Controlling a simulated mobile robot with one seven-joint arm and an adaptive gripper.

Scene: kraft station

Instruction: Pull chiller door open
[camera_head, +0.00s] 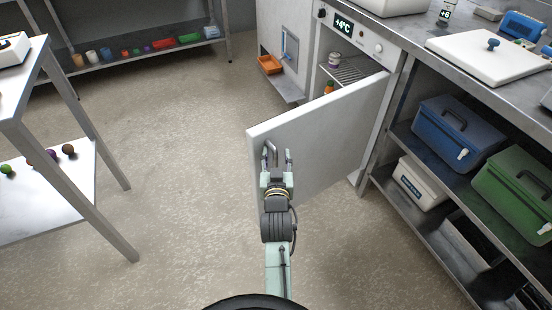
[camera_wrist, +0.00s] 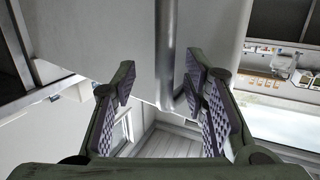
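The white chiller door (camera_head: 325,145) stands swung well out from the chiller (camera_head: 345,45), with a wire shelf and small items showing inside. A metal bar handle (camera_head: 271,150) is near the door's free edge. My gripper (camera_head: 275,160) is at the handle, in front of the door. In the wrist view the handle (camera_wrist: 166,60) stands between the two spread fingers of my gripper (camera_wrist: 160,100), closer to the right finger. A gap shows on the left of the handle. Whether the right finger touches it I cannot tell.
A counter with a white lid (camera_head: 490,55) runs along the right, above shelves holding a blue cooler box (camera_head: 455,130) and a green one (camera_head: 520,185). A metal table (camera_head: 75,160) stands at the left. The floor (camera_head: 165,150) between is clear.

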